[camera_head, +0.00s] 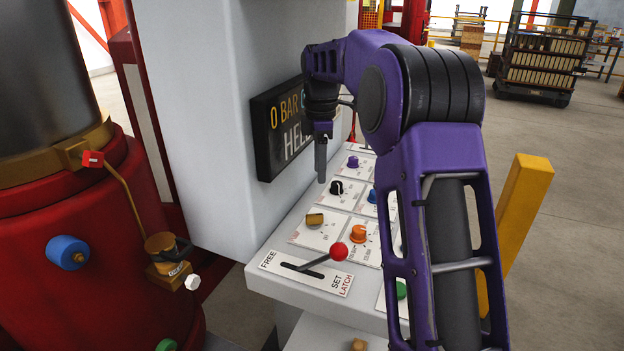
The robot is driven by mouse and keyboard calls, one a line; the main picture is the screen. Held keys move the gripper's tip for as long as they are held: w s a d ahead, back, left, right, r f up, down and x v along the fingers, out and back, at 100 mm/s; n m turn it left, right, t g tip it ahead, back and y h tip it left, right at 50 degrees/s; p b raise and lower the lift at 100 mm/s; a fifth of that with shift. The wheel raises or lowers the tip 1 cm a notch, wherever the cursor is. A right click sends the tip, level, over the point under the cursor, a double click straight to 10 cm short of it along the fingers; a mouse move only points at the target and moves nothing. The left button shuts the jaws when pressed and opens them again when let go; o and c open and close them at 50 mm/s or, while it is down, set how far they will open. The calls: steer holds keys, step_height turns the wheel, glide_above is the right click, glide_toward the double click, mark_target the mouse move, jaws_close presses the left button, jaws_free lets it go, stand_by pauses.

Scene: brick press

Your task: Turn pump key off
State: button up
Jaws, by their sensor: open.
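The white control panel (286,222) slopes below the display, with several coloured controls on labelled plates. A brass key-like knob (315,219) sits on the left near the front; it may be the pump key, but its label is too small to read. My gripper (321,168) points down above the panel's left side, behind the brass knob and close to a black knob (337,187). It holds nothing that I can see, and its fingers show nearly edge-on. My purple arm hides the panel's right side.
An orange knob (358,233) and a red-balled lever (338,251) sit near the brass knob. A dark display (284,128) stands behind the panel's left. A red tank (80,245) fills the left. A yellow post (524,215) stands at right.

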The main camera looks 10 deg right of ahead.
mark_target(318, 214)
steer(key=f, duration=0.6)
steer(key=f+b, duration=0.1)
steer(key=f, duration=0.5)
steer(key=shift+s+a+f, duration=0.15)
steer(key=shift+a, duration=0.05)
jaws_close()
